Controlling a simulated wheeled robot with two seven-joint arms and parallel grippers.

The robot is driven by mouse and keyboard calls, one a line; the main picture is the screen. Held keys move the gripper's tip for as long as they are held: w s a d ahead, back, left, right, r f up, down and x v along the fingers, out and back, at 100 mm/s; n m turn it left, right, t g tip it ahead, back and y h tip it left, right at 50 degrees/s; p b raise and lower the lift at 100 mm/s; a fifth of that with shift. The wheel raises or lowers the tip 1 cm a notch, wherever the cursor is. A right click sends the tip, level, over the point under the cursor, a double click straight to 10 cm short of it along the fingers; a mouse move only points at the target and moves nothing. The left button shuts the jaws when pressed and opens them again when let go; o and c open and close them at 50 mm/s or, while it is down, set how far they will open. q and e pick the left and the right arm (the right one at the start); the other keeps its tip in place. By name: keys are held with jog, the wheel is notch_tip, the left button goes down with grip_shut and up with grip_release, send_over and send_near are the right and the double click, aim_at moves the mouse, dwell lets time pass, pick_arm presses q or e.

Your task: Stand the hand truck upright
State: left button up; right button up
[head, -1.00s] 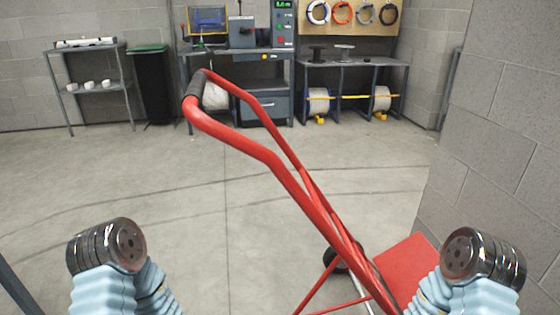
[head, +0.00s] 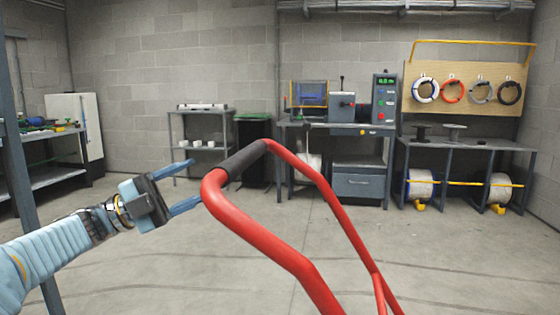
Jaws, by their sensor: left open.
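The red hand truck (head: 262,237) leans in front of me, its frame running from the centre down past the bottom edge. Its dark grip (head: 243,160) spans the top of the handle. The lower frame, wheels and toe plate are out of view. My left gripper (head: 190,184) is open, its two blue fingers pointing right toward the left end of the grip. Nothing shows between the fingers. The lower finger's tip is close to the red bend of the handle; I cannot tell whether it touches. My right gripper is not in view.
A workbench with a machine (head: 341,107) and a drawer unit (head: 358,185) stands at the back wall. Cable reels (head: 420,186) sit under a bench at right. A shelf (head: 200,148) and dark bin (head: 254,150) stand behind the handle. Open concrete floor (head: 150,265) lies between.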

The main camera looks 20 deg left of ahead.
aim_at(253, 155)
pick_arm(q)
jog(key=shift+m+g, duration=0.3)
jog(key=shift+m, duration=0.2)
jog(key=x, duration=0.4)
jog(key=p+x, duration=0.1)
jog(key=x, duration=0.4)
jog(key=s+x, duration=0.1)
jog(key=x, duration=0.3)
jog(key=shift+d+r+p, duration=0.35)
jog(key=shift+d+r, duration=0.1)
jog(key=shift+r, duration=0.05)
grip_shut()
